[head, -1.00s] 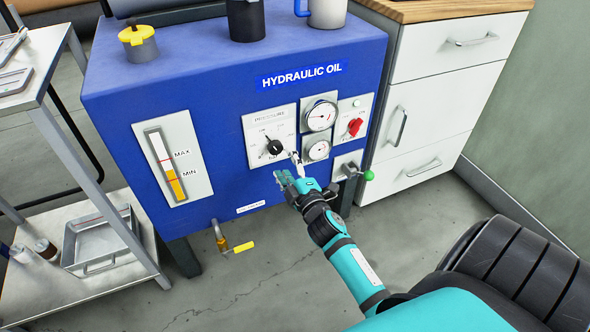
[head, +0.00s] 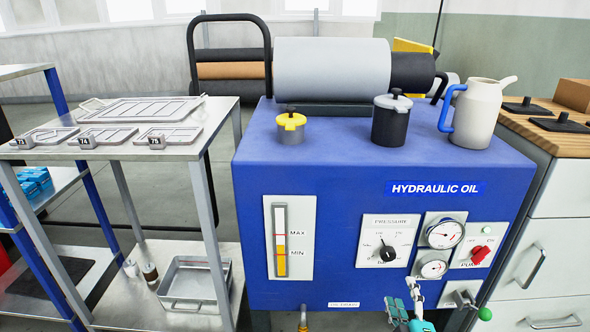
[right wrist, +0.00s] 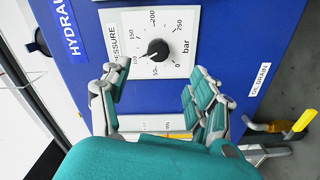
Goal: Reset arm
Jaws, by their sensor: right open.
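My right gripper (head: 404,297) shows at the bottom edge of the head view, in front of the lower part of the blue hydraulic oil unit (head: 340,215). In the right wrist view my right gripper (right wrist: 160,82) is open and empty, its teal fingers spread on either side of the view. The black pressure knob (head: 387,252) is on its white dial plate above the gripper. It also shows in the right wrist view, where the knob (right wrist: 157,49) lies beyond the fingers, apart from them. Most of the right arm is out of the head view. My left gripper is not in view.
Two gauges (head: 444,233) and a red switch (head: 481,256) sit right of the dial. A green-tipped lever (head: 484,313) is close right of the gripper. A grey pitcher (head: 475,115) and lidded pots stand on top. A metal shelf (head: 140,151) stands left, drawers (head: 560,235) right.

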